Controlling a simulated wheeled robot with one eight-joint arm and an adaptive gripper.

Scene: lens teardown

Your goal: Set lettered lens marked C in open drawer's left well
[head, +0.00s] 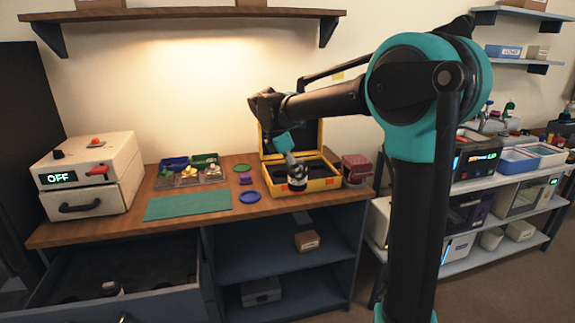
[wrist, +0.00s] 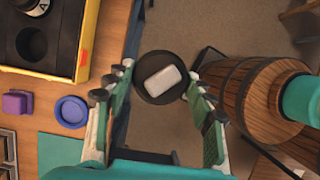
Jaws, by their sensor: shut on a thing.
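My gripper (head: 291,160) is shut on a black round lens (head: 297,178) with a pale band. In the wrist view the gripper (wrist: 159,78) has a fingertip on each side of the lens (wrist: 146,91); a blank-looking white patch tops it, and no letter is readable. The lens hangs in the air off the table's front edge. The open drawer (head: 165,303) is at the lower left in the head view, with dark round wells. A dark lens-like thing with a pale band (head: 112,288) sits in it. The drawer's left well is hard to make out.
A yellow case (head: 318,184) stands open on the wooden table; a lens marked A (wrist: 33,8) sits in it beside an empty well. A teal mat (head: 188,203), blue dish (head: 249,197) and white device (head: 92,170) share the table. A barrel (wrist: 250,92) stands right in the wrist view.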

